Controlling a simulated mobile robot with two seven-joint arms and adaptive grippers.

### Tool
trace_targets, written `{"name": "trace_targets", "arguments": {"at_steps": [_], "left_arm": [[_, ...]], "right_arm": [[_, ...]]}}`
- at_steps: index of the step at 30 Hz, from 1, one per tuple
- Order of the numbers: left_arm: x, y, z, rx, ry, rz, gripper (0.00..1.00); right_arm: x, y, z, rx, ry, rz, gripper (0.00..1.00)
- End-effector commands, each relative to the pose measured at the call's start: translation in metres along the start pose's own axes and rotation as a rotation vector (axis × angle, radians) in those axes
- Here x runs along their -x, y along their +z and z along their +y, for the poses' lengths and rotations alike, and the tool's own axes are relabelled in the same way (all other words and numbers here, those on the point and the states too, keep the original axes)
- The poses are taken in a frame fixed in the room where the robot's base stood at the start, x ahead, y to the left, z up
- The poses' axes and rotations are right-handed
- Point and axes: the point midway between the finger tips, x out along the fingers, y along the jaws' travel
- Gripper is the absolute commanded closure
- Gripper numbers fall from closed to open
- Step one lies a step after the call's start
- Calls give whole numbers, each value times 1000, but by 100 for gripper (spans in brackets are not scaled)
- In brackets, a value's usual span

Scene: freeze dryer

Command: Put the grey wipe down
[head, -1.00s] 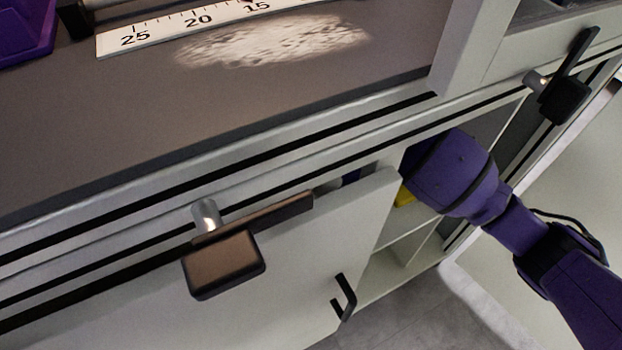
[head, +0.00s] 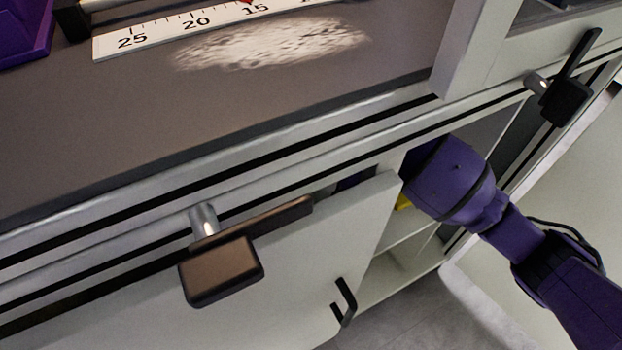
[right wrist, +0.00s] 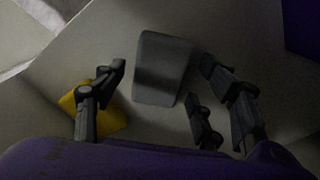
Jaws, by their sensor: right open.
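The grey wipe (right wrist: 161,69) is a flat, rounded rectangular piece in the right wrist view, on a pale shelf surface. My right gripper (right wrist: 165,90) is open, with its fingers apart on the left and right sides of the wipe. I cannot tell whether any finger touches it. In the head view my right arm reaches into the open cupboard under the bench, and its gripper is hidden there. My left gripper is not in view.
A yellow thing (right wrist: 100,118) lies beside the left finger; it also shows in the cupboard (head: 404,201). The open cupboard door (head: 330,240) stands left of my arm. White powder (head: 275,42) and a ruler (head: 165,32) are on the bench above.

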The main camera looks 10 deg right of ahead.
Motion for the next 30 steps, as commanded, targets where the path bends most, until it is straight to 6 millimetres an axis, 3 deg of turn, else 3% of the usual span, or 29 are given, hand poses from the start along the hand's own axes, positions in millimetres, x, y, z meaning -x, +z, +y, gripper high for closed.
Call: {"name": "trace_targets", "arguments": {"at_steps": [12,30], "left_arm": [[14,-13,-1,0,-2,15,72],[16,-10,1,11,-4,11,72]], "right_arm": [[67,-1,0,1,0,5,35],[74,0,0,0,0,0,35]]}}
